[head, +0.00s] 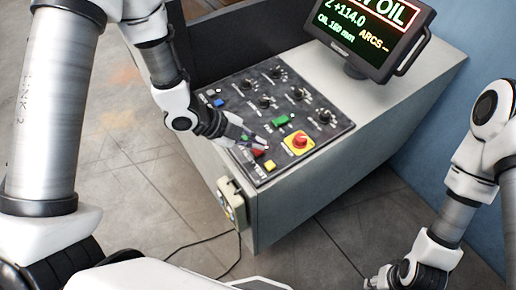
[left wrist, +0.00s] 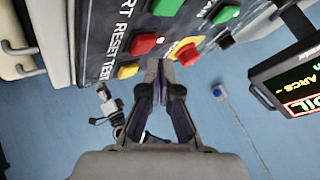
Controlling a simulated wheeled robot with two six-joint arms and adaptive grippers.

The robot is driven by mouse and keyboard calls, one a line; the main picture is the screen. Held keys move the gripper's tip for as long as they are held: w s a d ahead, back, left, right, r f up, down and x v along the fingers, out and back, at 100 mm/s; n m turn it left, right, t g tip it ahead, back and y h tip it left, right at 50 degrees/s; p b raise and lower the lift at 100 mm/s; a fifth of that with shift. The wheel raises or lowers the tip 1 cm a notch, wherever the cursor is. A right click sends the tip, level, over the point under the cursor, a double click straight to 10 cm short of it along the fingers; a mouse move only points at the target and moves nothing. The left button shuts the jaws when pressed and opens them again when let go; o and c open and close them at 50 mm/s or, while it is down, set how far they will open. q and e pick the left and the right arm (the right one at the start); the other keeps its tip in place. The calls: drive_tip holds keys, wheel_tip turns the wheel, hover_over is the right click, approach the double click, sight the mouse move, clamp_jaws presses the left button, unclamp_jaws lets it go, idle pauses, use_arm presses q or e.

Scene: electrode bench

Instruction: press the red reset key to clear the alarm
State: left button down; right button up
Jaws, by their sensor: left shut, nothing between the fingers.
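The red reset key (head: 257,152) is on the front part of the dark control panel (head: 309,157), partly hidden by my left gripper in the head view. In the left wrist view the red key (left wrist: 143,44) is beside the printed word RESET. My left gripper (head: 264,148) is shut and empty, its tips close to the key. In the left wrist view its fingertips (left wrist: 158,63) appear just beside the key; I cannot tell whether they touch it. My right gripper (head: 377,282) is low at the bottom right, away from the panel; its fingers are too small to read.
A red mushroom button on a yellow base (head: 299,142) is just right of the left gripper. A yellow key (head: 270,165), a green key (head: 280,120) and several black knobs share the panel. A monitor (head: 370,35) showing OIL text stands at the back. A cable lies on the floor.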

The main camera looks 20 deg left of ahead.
sight(256, 151)
idle(0.4)
use_arm(q)
drive_tip(key=shift+f+b, duration=0.35)
drive_tip(key=shift+f, duration=0.1)
drive_tip(key=shift+f+b, duration=0.4)
drive_tip(key=shift+f, duration=0.05)
idle(0.4)
drive_tip(key=shift+r, duration=0.15)
drive_tip(key=shift+r+p, duration=0.8)
wheel_tip(256, 151, up, 5)
drive_tip(key=p, duration=0.4)
idle(0.4)
